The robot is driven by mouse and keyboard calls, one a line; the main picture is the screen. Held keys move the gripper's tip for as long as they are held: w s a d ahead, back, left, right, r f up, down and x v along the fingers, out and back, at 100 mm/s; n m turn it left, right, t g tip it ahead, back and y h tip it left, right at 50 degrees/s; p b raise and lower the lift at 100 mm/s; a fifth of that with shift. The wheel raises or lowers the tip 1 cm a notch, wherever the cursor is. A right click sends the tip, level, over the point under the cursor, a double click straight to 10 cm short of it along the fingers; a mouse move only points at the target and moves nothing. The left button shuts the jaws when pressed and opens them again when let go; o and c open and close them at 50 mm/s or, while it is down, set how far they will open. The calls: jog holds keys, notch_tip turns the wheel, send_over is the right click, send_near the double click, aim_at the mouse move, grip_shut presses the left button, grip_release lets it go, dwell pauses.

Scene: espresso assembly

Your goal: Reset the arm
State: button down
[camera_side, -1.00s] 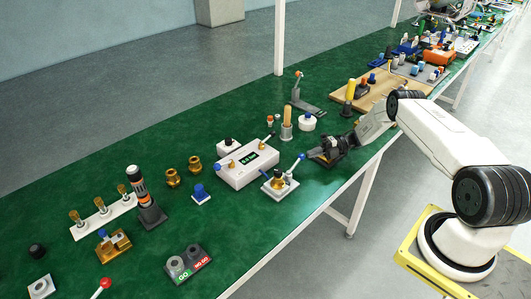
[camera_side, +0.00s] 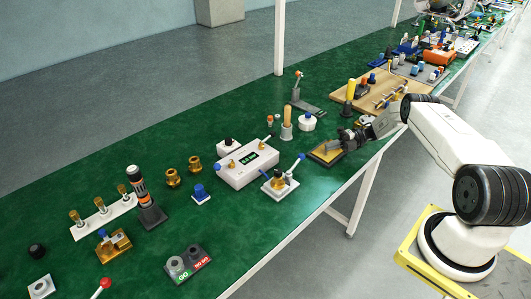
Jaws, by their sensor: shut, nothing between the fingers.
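My gripper (camera_side: 335,147) is at the right edge of the green bench, its fingers pointing left. It is shut and empty. It shows just over a dark pad with a yellow border (camera_side: 320,157); I cannot tell whether it touches the pad. My white arm reaches in from the right.
Left of the gripper stand a small fixture with a blue-knobbed lever (camera_side: 280,184) and a white box with a display (camera_side: 247,166). A wooden board (camera_side: 345,104) lies beyond. Bare green bench (camera_side: 225,120) lies at the back.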

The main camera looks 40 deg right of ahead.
jog(key=w+a+r+m+t+h, duration=0.2)
jog(key=w+a+r+m+h, duration=0.4)
jog(key=r+m, duration=0.25)
jog(key=w+a+r+m+t+h, duration=0.3)
jog(key=w+a+r+m+h, duration=0.2)
jog(key=w+r+m+h, duration=0.35)
jog(key=s+a+m+g, duration=0.3)
jog(key=s+a+m, duration=0.1)
jog(key=s, duration=0.6)
jog(key=s+a+r+m+g, duration=0.1)
jog(key=s+a+m+g, duration=0.2)
jog(key=s+a, duration=0.4)
jog(key=s+a+m+g, duration=0.4)
jog(key=s+a, duration=0.1)
jog(key=s, duration=0.8)
jog(key=shift+s+a+r+m, duration=0.25)
jog(key=shift+a+m, duration=0.05)
jog(key=shift+a, duration=0.1)
